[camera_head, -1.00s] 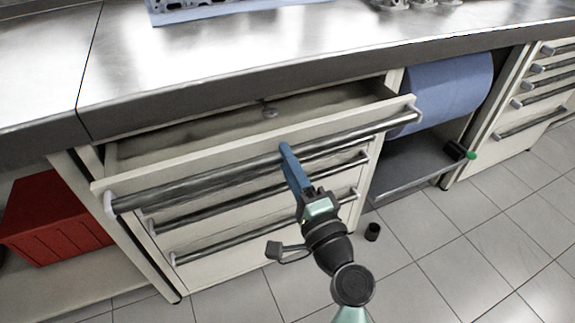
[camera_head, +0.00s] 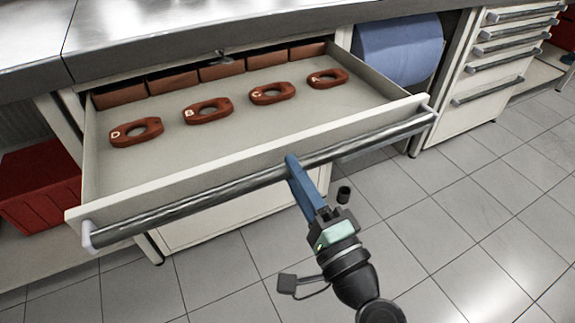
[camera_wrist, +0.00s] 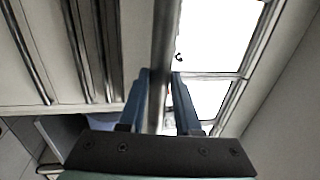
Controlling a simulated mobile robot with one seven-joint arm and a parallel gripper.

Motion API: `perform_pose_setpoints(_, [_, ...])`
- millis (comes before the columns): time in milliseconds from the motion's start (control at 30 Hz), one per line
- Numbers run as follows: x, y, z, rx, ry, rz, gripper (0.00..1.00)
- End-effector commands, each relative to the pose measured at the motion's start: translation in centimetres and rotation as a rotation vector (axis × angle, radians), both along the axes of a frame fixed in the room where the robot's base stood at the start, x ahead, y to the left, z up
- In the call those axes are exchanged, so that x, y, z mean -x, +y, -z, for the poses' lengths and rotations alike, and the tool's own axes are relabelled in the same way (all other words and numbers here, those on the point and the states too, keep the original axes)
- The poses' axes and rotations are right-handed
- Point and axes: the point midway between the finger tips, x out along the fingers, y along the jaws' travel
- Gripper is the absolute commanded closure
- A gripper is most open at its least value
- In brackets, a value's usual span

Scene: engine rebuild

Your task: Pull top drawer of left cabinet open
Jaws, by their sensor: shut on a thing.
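The top drawer (camera_head: 200,155) of the left cabinet stands well out from under the bench top in the head view. Its long metal handle bar (camera_head: 230,188) runs across the front. My gripper (camera_head: 293,165) is shut on this bar, right of its middle. In the wrist view the bar (camera_wrist: 163,60) passes between the two blue fingers of my gripper (camera_wrist: 159,95). Several reddish-brown oval parts with holes, one marked D (camera_head: 136,132), lie on the drawer floor. A row of reddish-brown blocks (camera_head: 222,69) stands along the drawer's back.
A blue paper roll (camera_head: 398,50) sits in the bay to the right, beside a second cabinet with shut drawers (camera_head: 490,75). A red bin (camera_head: 40,185) is at the left. A small black cylinder (camera_head: 344,195) is on the tiled floor (camera_head: 450,220), which is otherwise clear at the right.

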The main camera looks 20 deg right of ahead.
Motion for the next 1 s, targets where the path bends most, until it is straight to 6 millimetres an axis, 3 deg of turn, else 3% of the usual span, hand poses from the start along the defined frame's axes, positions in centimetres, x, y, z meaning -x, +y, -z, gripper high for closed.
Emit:
perform_pose_setpoints(233, [1.4,0.0,0.1,-0.001,0.001,-0.001,1.00])
perform_pose_setpoints(633, [1.5,0.0,0.0,-0.001,0.001,-0.001,1.00])
perform_pose_setpoints(667, [1.5,0.0,0.0,-0.001,0.001,-0.001,0.64])
perform_pose_setpoints(700, [1.5,0.0,0.0,-0.001,0.001,-0.001,0.57])
perform_pose_setpoints(1000, [1.5,0.0,0.0,0.000,0.000,0.000,0.56])
